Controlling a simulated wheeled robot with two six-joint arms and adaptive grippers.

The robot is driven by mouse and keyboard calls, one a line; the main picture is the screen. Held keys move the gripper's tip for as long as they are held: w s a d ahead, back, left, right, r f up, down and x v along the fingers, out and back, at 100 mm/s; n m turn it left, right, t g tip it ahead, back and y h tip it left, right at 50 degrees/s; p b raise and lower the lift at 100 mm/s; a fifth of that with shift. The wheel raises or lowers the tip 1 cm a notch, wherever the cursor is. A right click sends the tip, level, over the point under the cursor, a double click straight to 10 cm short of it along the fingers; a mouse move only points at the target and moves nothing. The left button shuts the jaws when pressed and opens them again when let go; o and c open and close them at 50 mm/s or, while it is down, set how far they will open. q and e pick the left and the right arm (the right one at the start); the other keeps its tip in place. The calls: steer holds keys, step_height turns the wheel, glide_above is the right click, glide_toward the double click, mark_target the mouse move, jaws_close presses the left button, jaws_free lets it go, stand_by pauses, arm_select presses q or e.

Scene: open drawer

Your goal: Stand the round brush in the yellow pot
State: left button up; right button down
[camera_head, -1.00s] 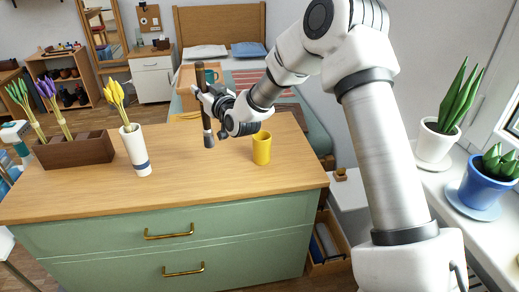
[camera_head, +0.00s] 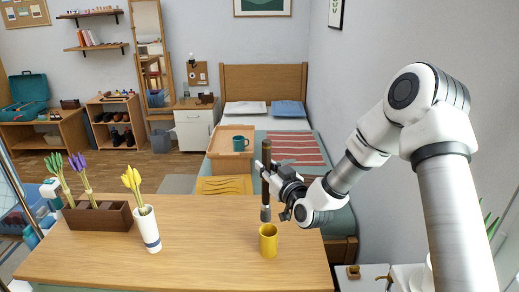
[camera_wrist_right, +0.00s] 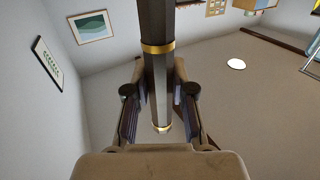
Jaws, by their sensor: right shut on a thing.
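The round brush (camera_head: 265,184) has a long dark handle and a grey lower end. It stands upright in my right gripper (camera_head: 268,178), which is shut on its handle. The right wrist view shows the dark handle with gold bands (camera_wrist_right: 157,70) between the two fingers (camera_wrist_right: 159,105). The yellow pot (camera_head: 268,242) stands upright on the wooden top near its right side. In the head view the brush's lower end shows just above the pot's rim; whether it is exactly over the opening is hard to tell. My left gripper is out of view.
A white vase (camera_head: 147,230) with yellow tulips and a brown planter box (camera_head: 98,217) with purple and green flowers stand on the left of the wooden top (camera_head: 205,255). The surface between vase and pot is clear. A bed with a tray (camera_head: 231,141) and teal mug is behind.

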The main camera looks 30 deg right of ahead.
arm_select(q)
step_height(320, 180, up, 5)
steer(key=p, duration=0.3)
arm_select(e)
steer(key=r, duration=0.3)
steer(key=shift+s+d+r, duration=0.25)
steer(key=shift+s+r, duration=0.05)
steer(key=shift+s, duration=0.1)
steer(key=shift+a+f, duration=0.15)
steer(key=shift+a, duration=0.1)
steer(key=shift+f+b, duration=0.25)
steer(key=shift+b, duration=0.25)
steer(key=b, duration=0.4)
glide_above(269, 197)
step_height(269, 197, down, 5)
steer(key=f+b, duration=0.3)
steer(key=f, duration=0.1)
steer(key=f+b, duration=0.3)
steer(key=f, duration=0.1)
steer(key=shift+w+d, duration=0.1)
steer(key=shift+w, duration=0.1)
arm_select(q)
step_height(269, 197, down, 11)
